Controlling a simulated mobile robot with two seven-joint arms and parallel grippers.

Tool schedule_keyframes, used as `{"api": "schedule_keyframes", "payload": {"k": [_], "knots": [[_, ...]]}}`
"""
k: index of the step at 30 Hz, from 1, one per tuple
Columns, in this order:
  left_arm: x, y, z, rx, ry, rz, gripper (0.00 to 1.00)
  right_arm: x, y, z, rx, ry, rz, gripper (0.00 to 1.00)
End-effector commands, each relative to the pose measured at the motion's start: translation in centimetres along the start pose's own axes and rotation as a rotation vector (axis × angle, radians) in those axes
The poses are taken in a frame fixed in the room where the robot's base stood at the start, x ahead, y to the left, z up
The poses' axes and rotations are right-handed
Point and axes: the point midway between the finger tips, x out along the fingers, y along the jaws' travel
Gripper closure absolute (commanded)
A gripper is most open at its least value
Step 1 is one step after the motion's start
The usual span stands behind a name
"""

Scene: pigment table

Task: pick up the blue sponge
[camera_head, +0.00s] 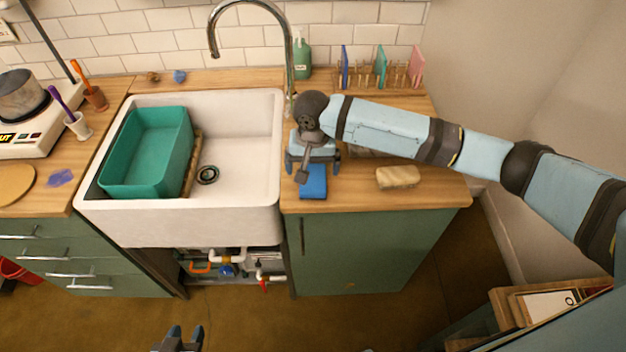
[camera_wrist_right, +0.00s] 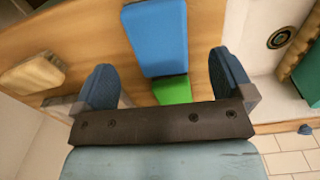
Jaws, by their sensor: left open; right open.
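The blue sponge (camera_head: 313,182) lies on the wooden counter just right of the sink, near the counter's front edge. In the right wrist view the blue sponge (camera_wrist_right: 157,38) shows ahead of the fingers, with a green part (camera_wrist_right: 172,90) at its near end. My right gripper (camera_head: 313,165) is above the counter by the sponge, and its body hides part of that spot. In the wrist view its two fingers (camera_wrist_right: 168,85) are apart, one to each side of the green part, with nothing gripped. My left gripper (camera_head: 179,340) is open and empty at the bottom edge, low in front of the cabinets.
A tan sponge (camera_head: 398,177) lies on the counter to the right. The white sink (camera_head: 240,200) holds a teal basin (camera_head: 147,155). A faucet (camera_head: 290,60), green bottle (camera_head: 302,58) and rack with coloured boards (camera_head: 382,70) stand behind my right arm.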

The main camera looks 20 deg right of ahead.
Motion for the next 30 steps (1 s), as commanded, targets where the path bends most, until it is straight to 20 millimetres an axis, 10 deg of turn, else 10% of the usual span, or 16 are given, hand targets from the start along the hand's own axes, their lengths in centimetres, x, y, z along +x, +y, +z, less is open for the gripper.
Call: {"api": "schedule_keyframes", "payload": {"k": [21,28,30], "knots": [[-0.2,0.0,-0.4,0.0,0.001,0.0,0.57,5.4,0.1,-0.4,-0.001,0.001,-0.001,0.01],[-0.2,0.0,-0.4,-0.001,0.001,0.0,0.57,5.4,0.1,-0.4,-0.001,0.0,-0.001,0.53],[-0.2,0.0,-0.5,-0.001,0.001,0.0,0.57,5.4,0.1,-0.4,-0.001,0.0,-0.001,0.54]]}}
